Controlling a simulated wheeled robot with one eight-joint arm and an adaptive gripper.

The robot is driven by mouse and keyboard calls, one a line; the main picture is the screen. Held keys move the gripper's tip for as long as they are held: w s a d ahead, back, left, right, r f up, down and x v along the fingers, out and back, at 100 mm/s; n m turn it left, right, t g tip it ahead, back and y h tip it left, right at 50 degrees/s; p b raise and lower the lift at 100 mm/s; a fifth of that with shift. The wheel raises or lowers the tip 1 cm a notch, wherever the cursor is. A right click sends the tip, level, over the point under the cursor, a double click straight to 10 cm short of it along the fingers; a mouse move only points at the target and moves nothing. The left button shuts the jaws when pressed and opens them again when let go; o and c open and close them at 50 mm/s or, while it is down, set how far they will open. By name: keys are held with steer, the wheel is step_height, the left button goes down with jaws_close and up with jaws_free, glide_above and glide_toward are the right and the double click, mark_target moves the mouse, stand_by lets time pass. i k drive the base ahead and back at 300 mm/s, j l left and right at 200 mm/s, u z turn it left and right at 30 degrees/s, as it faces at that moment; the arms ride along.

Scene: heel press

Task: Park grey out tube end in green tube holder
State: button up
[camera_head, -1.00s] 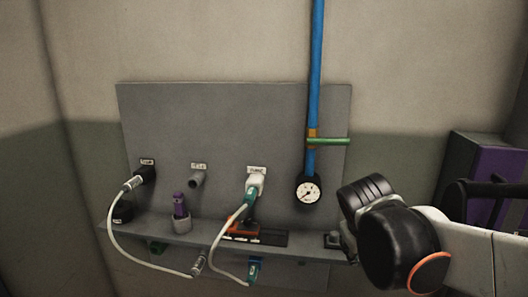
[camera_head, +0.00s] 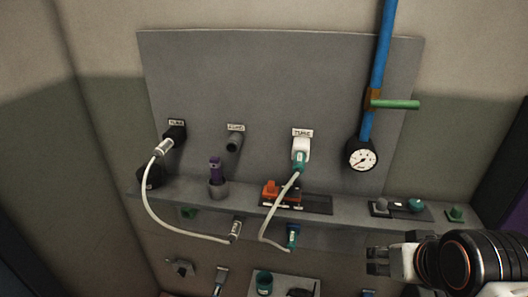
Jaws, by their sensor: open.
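A white tube (camera_head: 150,203) with grey ends loops in front of the shelf. One grey tube end (camera_head: 163,147) sits at the black labelled port at the left of the panel. The other grey end (camera_head: 235,229) is at the shelf's front edge; I cannot tell what holds it. Which is the out end is not readable. A small green holder (camera_head: 188,212) shows under the shelf, between the tube's two sides, with no tube end visible in it. My gripper (camera_head: 377,262) is open and empty at the lower right, well apart from the tube and holder.
A purple item (camera_head: 215,168) stands in a grey cup on the shelf (camera_head: 350,208). A gauge (camera_head: 361,155) and green lever (camera_head: 397,104) project at right. Tools lie below.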

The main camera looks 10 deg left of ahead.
mark_target(235, 228)
steer(key=u, duration=1.3)
